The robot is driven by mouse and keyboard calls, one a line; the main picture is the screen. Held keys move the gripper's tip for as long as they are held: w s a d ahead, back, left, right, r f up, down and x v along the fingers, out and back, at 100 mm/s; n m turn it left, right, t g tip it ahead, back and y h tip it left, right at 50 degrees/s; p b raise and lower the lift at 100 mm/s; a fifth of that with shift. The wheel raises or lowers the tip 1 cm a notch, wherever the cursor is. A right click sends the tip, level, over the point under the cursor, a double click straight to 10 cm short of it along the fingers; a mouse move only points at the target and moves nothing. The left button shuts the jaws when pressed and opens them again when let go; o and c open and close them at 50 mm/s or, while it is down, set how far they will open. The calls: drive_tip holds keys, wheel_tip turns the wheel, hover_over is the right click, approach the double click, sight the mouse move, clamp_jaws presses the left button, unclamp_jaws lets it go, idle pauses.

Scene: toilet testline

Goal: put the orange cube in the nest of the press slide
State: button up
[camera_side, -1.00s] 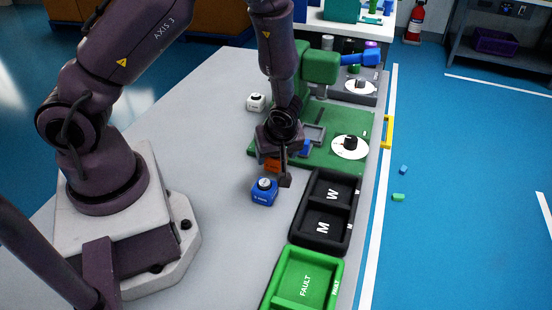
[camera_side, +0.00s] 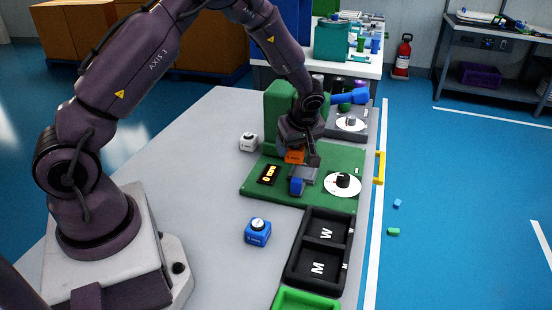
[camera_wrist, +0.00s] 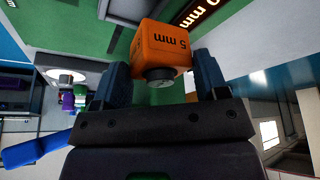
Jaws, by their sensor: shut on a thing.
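The orange cube (camera_side: 294,156), marked 5 mm, is held in my gripper (camera_side: 299,150) above the green press base. In the wrist view the cube (camera_wrist: 166,43) sits between the two dark fingers, with a grey round knob on its side facing the camera. The grey press slide (camera_side: 304,174) lies just below and in front of the cube, with a blue block (camera_side: 296,187) at its near edge. My gripper and the cube partly cover the slide, and I cannot make out the nest's inside. The cube appears apart from the slide, but the gap is unclear.
The green press column (camera_side: 279,112) stands close behind my gripper. An amber display (camera_side: 268,174) and a white dial with a black knob (camera_side: 342,183) flank the slide.

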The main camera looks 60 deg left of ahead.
drive_tip(key=shift+m, duration=0.5)
drive_tip(key=shift+w+f, duration=0.5)
drive_tip(key=shift+f, duration=0.35)
drive_tip(key=shift+w+f, duration=0.55)
drive_tip(key=shift+f, duration=0.25)
drive_tip(key=shift+w+f, duration=0.5)
drive_tip(key=shift+f, duration=0.35)
drive_tip(key=shift+f, duration=0.2)
drive_tip(key=o, duration=1)
drive_tip(key=shift+o, duration=0.2)
